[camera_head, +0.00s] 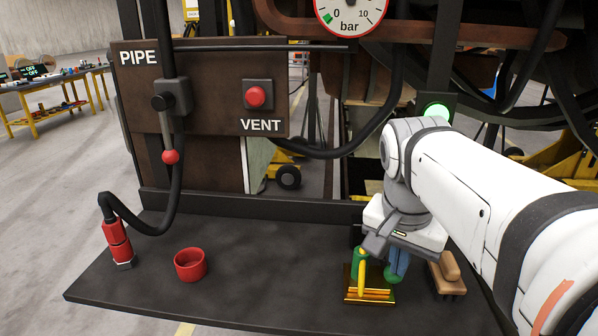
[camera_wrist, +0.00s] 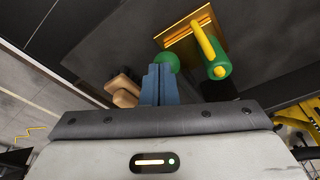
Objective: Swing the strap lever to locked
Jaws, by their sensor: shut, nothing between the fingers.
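A yellow plate (camera_head: 358,296) with a yellow curved bar and a green cylindrical grip (camera_head: 360,266) stands on the dark deck. No label marks the strap lever; this yellow and green fitting looks like it, but I cannot be sure. In the wrist view the green grip (camera_wrist: 217,70) and yellow plate (camera_wrist: 180,33) lie right of my gripper. A green ball (camera_wrist: 167,61) shows just beyond the fingertips; I cannot tell whether they touch. My gripper (camera_head: 398,267) points down beside the fitting. Its blue fingers (camera_wrist: 160,82) are shut together and empty.
A tan block (camera_head: 447,275) stands right of my fingers. A red cup (camera_head: 190,265) and a red hose coupling (camera_head: 117,242) sit on the left of the deck (camera_head: 270,265). The brown PIPE/VENT panel (camera_head: 200,90) stands behind. The deck's middle is clear.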

